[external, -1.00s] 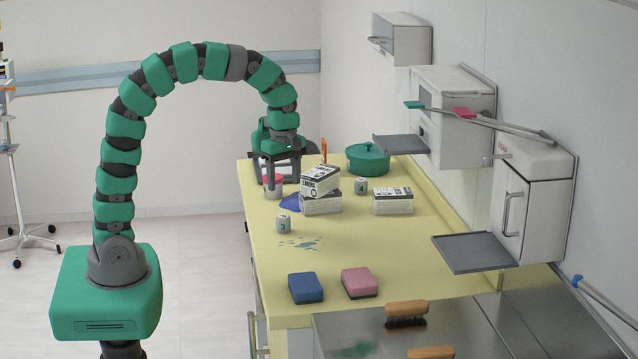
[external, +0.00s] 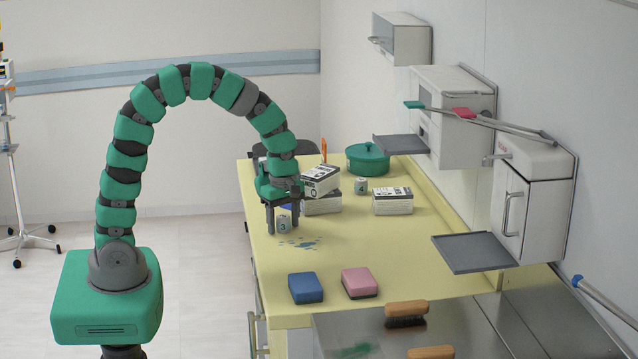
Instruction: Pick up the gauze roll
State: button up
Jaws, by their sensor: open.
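A small whitish cylinder marked 3 (external: 283,225) stands upright near the table's left edge. It looks like the gauze roll, though I cannot confirm this at this size. My gripper (external: 283,229) is open and points down, with one finger showing on each side of this cylinder. I cannot tell whether the fingers touch it. A second similar small cylinder (external: 361,186) stands farther back, between the boxes and the green pot.
Stacked boxes, the upper one tilted (external: 320,181), stand just right of my gripper. Another box (external: 393,201) and a green lidded pot (external: 367,159) are behind. Blue (external: 305,288) and pink (external: 359,282) sponges lie in front. A bluish spill (external: 298,243) marks the table (external: 350,240).

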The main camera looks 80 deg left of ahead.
aim_at(283, 216)
jog(key=c, duration=1.1)
jog(key=shift+o, duration=0.2)
jog(key=shift+r, duration=0.1)
jog(key=shift+r, duration=1.65)
jog(key=s+d+r+p, duration=0.1)
jog(key=s+d, duration=0.2)
jog(key=s, duration=1.2)
jog(key=shift+s+r, duration=0.25)
jog(key=shift+s, duration=0.1)
